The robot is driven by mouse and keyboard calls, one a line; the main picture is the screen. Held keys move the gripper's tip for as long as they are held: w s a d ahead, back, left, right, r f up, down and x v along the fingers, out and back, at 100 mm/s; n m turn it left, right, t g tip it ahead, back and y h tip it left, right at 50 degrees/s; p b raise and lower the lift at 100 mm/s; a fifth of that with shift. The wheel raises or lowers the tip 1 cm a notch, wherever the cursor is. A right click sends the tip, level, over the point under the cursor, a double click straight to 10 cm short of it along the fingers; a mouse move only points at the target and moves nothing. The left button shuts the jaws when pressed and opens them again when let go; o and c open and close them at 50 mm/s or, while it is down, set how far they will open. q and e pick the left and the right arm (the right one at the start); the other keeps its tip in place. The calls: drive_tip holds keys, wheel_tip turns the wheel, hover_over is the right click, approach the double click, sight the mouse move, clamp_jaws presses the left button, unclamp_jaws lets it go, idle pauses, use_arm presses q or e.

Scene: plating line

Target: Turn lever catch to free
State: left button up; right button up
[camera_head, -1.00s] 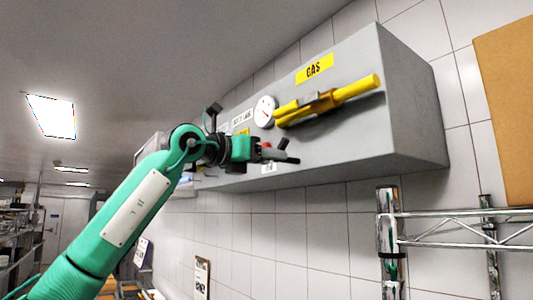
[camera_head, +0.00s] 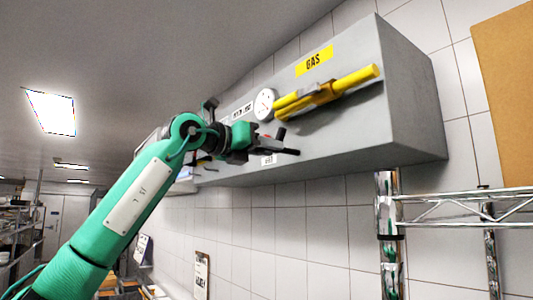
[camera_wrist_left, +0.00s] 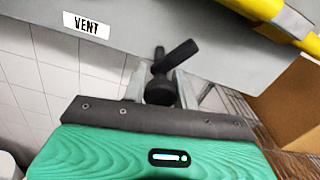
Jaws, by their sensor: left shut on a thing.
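A black lever handle (camera_wrist_left: 176,57) with a round dark hub shows in the left wrist view, between the grey fingers of my left gripper (camera_wrist_left: 160,88). The gripper is shut on it. In the head view my left gripper (camera_head: 272,146) is at the front of the grey cabinet, below the dial; its body hides part of the black handle. A long yellow lever (camera_head: 345,87) lies slanted across the cabinet front, up and right of the gripper and apart from it. A small grey piece (camera_head: 312,89) sits on its upper side. Which part is the catch is not marked.
The grey cabinet (camera_head: 415,110) bears a yellow GAS label (camera_head: 314,61), a white round dial (camera_head: 265,104) and a white VENT label (camera_wrist_left: 86,25). A metal wire rack (camera_head: 465,207) stands below right. A brown board (camera_head: 506,100) is at the right edge. Tiled wall lies below the cabinet.

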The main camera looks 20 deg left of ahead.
use_arm(q)
drive_tip(key=n+b, duration=0.2)
drive_tip(key=n, duration=0.1)
drive_tip(key=shift+n, duration=0.3)
drive_tip(key=n+b, duration=0.3)
drive_tip(key=n, duration=0.1)
drive_tip(key=shift+n, duration=0.3)
drive_tip(key=n+b, duration=0.2)
drive_tip(key=n, duration=0.2)
drive_tip(key=shift+n+b, duration=0.8)
drive_tip(key=shift+n, duration=1)
drive_tip(key=shift+r, duration=0.1)
drive_tip(key=o, duration=1)
drive_tip(key=shift+c, duration=0.2)
drive_tip(key=shift+a, duration=0.1)
